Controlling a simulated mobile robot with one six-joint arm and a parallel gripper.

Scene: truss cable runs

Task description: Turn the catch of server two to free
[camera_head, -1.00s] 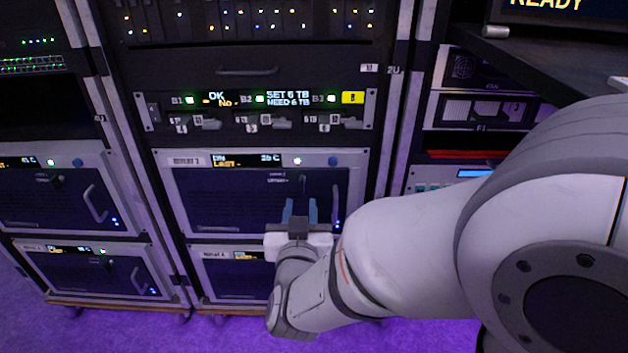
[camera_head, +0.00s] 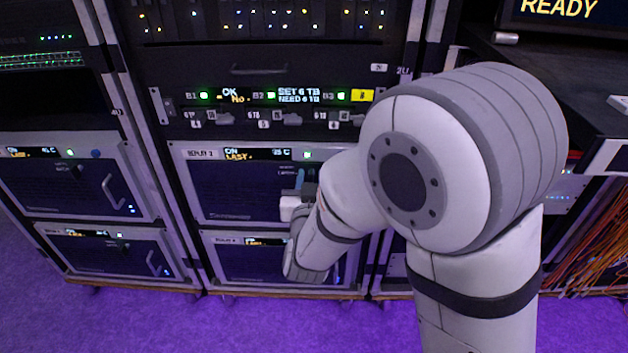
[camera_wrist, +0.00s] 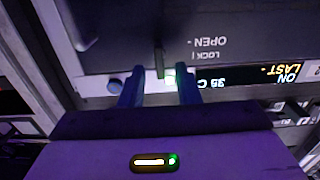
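Server two (camera_head: 240,198) is the dark-fronted unit in the middle of the rack, its label reading like "REPLAY 2". Its display reads ON, LAST and 35 C. In the wrist view, which is upside down, its catch (camera_wrist: 159,52) is a slim dark lever standing upright in the picture, beside the words LOCK and OPEN. My gripper (camera_wrist: 160,78) is open, with one blue finger on either side of the catch's lower end and gaps visible. In the head view my gripper (camera_head: 300,183) is at the server's right part, and my arm hides the catch.
A green light (camera_wrist: 170,78) and a round blue button (camera_wrist: 115,87) sit close to the fingers. A handle (camera_wrist: 80,25) is at the left in the wrist view. Another server (camera_head: 235,265) sits below, and a drive panel (camera_head: 275,120) above. Purple floor is clear in front.

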